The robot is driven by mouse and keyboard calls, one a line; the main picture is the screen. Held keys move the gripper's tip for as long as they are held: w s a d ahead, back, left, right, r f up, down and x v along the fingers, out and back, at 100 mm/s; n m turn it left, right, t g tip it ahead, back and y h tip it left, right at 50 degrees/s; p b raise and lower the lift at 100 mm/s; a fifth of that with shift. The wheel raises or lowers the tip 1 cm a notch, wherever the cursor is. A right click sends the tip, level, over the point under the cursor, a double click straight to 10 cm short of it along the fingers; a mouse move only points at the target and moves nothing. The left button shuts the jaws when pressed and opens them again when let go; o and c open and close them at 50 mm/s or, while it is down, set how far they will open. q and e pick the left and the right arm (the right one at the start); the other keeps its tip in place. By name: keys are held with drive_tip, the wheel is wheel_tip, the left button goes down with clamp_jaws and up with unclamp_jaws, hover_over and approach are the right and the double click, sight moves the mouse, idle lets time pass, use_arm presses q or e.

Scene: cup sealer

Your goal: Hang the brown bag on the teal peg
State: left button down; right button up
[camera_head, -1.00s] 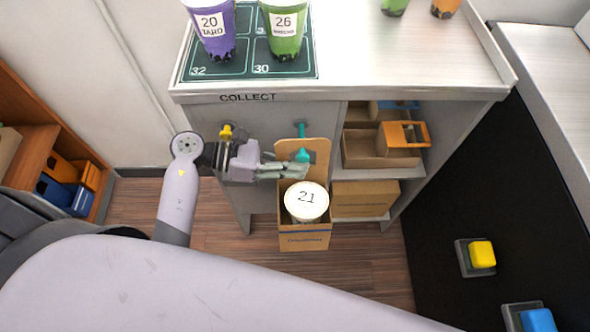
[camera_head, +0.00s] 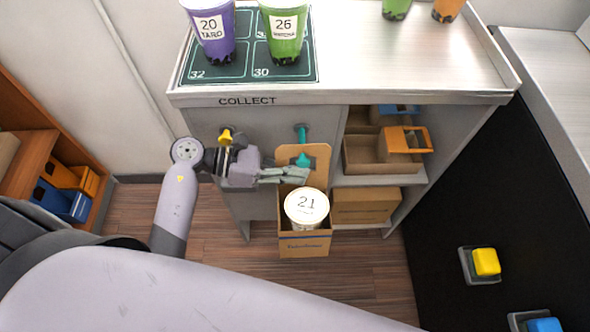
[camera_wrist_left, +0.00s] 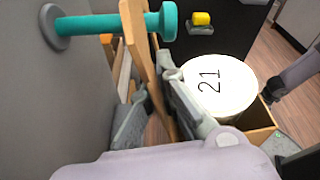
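The brown bag (camera_head: 304,245) hangs at the front of the grey cabinet, upright, with a white-lidded cup marked 21 (camera_head: 306,207) inside. The teal peg (camera_head: 301,132) sticks out from the cabinet. It passes behind the top edge of the bag's tall panel, and its tip shows through the handle hole; the left wrist view also shows the peg (camera_wrist_left: 110,27) crossing the panel (camera_wrist_left: 137,50). My left gripper (camera_head: 300,174) is at the panel below the peg tip, one finger on each side, and looks shut on it. Exact finger contact is partly hidden. My right gripper is not in view.
A yellow peg (camera_head: 226,135) is left of the teal one, close to my left wrist. Cups (camera_head: 284,32) stand on the counter above. The floor below the bag is clear.

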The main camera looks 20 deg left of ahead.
use_arm(q)
drive_tip(key=c, duration=1.7)
unclamp_jaws()
